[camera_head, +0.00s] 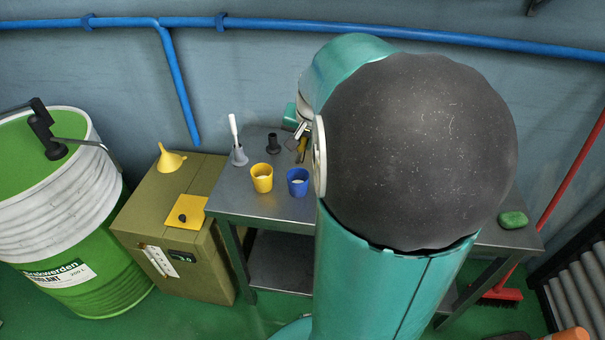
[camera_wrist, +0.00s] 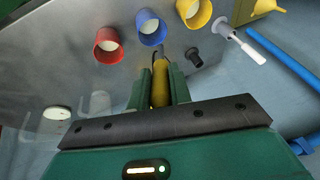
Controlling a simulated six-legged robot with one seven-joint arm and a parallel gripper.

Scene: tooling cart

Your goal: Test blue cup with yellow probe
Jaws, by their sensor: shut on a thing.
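The blue cup (camera_head: 298,189) stands upright on the metal cart, with pale contents inside. It also shows in the wrist view (camera_wrist: 151,36). My gripper (camera_wrist: 160,85) is shut on the yellow probe (camera_wrist: 160,90), whose dark thin tip points toward the blue cup. In the wrist view the tip appears just short of the cup's near side, outside it; its height cannot be told. In the head view my gripper (camera_head: 301,138) is partly hidden by my arm, behind the blue cup.
A yellow cup (camera_head: 262,184) stands left of the blue one. A red cup (camera_wrist: 108,45) shows in the wrist view. A black holder (camera_head: 272,143) looks empty; a white-handled tool (camera_head: 234,130) stands in a grey holder.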

